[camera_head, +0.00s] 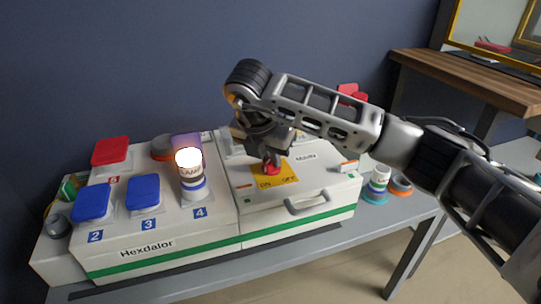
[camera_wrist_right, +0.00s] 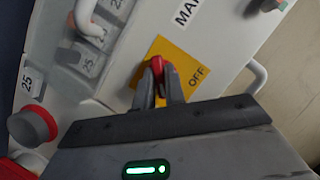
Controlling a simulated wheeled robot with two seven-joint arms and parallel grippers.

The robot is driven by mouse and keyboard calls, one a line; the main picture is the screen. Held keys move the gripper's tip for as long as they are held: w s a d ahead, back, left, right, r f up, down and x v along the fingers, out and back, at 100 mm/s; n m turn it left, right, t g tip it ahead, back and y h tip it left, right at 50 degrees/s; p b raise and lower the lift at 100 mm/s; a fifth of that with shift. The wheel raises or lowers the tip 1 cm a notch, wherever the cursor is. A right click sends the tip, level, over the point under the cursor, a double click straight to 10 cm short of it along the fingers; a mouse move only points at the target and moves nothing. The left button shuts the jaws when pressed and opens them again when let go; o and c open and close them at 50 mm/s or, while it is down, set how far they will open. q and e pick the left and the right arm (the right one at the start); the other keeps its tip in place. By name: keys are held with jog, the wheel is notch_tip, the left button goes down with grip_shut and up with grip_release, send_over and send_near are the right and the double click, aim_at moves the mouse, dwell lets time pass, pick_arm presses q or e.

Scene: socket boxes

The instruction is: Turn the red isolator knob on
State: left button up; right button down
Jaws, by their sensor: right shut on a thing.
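The red isolator knob (camera_head: 271,168) sits on a yellow plate (camera_head: 287,175) marked ON and OFF, on the white right-hand box. My right gripper (camera_head: 268,160) reaches down over it and is shut on the knob. In the right wrist view the red knob (camera_wrist_right: 157,66) shows between the two dark fingers of the right gripper (camera_wrist_right: 158,85). The word OFF shows to the right of the fingers there, while ON is hidden. My left gripper is not in view.
A lit lamp (camera_head: 189,160) stands on socket 4 of the left-hand box (camera_head: 170,251), beside blue and red socket lids. A grey handle (camera_head: 307,204) juts from the right box's front. Plugs (camera_head: 379,180) stand on the grey bench to the right.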

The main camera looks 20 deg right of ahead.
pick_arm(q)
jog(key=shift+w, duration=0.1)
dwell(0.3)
pick_arm(e)
jog(key=c, duration=1.5)
grip_release()
jog(key=shift+o, duration=0.2)
